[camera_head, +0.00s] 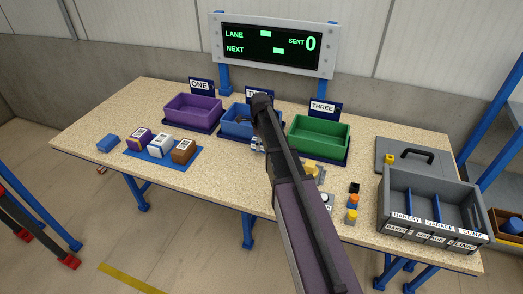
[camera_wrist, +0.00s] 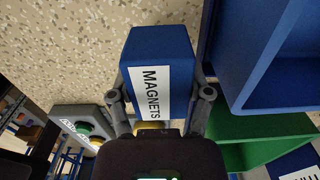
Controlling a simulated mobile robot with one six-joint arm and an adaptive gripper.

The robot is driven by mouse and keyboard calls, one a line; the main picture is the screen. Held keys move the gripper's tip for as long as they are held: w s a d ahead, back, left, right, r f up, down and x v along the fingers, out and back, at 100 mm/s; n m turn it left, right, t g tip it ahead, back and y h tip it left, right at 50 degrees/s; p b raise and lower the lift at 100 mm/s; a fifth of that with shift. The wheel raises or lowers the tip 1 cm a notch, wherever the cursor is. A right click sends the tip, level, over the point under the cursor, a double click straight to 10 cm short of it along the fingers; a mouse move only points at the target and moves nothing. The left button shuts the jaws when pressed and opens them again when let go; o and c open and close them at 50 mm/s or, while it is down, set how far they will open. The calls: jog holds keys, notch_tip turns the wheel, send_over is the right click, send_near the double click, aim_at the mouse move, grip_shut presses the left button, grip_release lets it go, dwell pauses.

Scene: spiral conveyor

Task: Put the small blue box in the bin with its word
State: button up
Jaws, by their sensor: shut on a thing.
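A blue box (camera_wrist: 155,50) with a white label reading MAGNETS fills the middle of the wrist view. My gripper (camera_wrist: 162,96) has a finger on each side of it and is shut on it. In the head view my arm hides most of the gripper and the box, close in front of the blue bin (camera_head: 234,126). A purple bin (camera_head: 193,112) stands under the sign ONE and a green bin (camera_head: 318,145) under THREE. The blue bin's sign is partly hidden; only a T shows. The blue bin also shows at the right in the wrist view (camera_wrist: 265,60).
A plain blue block (camera_head: 108,143) lies at the table's left, beside a blue mat (camera_head: 160,154) with purple, white and brown boxes. A grey crate (camera_head: 432,200) marked BAKERY, GARAGE, CLINIC stands right. Buttons lie near my arm. A screen (camera_head: 270,46) reads SENT 0.

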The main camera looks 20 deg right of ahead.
jog(key=shift+s+f+b, duration=0.1)
jog(key=shift+f+b, duration=1.3)
jog(key=shift+f, duration=0.3)
jog(key=shift+f, duration=0.1)
jog(key=o, duration=1.2)
jog(key=shift+c, duration=0.2)
notch_tip(320, 180, up, 12)
jog(key=p, duration=1.2)
